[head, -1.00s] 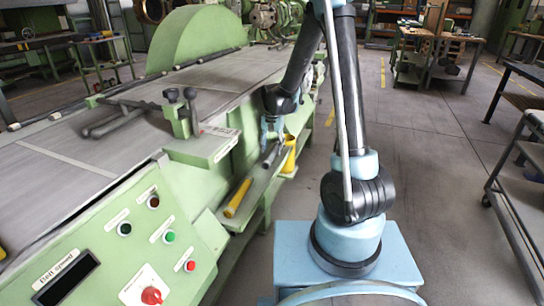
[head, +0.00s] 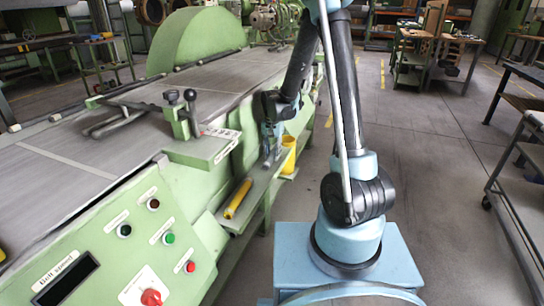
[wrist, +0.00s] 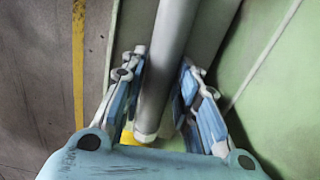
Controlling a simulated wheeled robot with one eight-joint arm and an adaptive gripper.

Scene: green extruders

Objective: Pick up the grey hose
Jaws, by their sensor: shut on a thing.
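The grey hose (wrist: 168,50) is a smooth grey cylinder that runs from the top of the wrist view down between my fingers. Its rounded near end (wrist: 146,136) shows at the lower middle. My gripper (wrist: 163,62) has one blue finger on each side of the hose and is shut on it. In the head view my gripper (head: 272,150) is low over the green side ledge (head: 258,187) of the machine. There the fingers mostly hide the hose, so I cannot tell whether it still touches the ledge.
A yellow cylinder (head: 238,198) lies on the ledge nearer to me. A yellow container (head: 289,155) is just right of my gripper. The green machine (head: 120,235) fills the left side. A dark metal table (head: 515,165) stands at the right. The floor between is clear.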

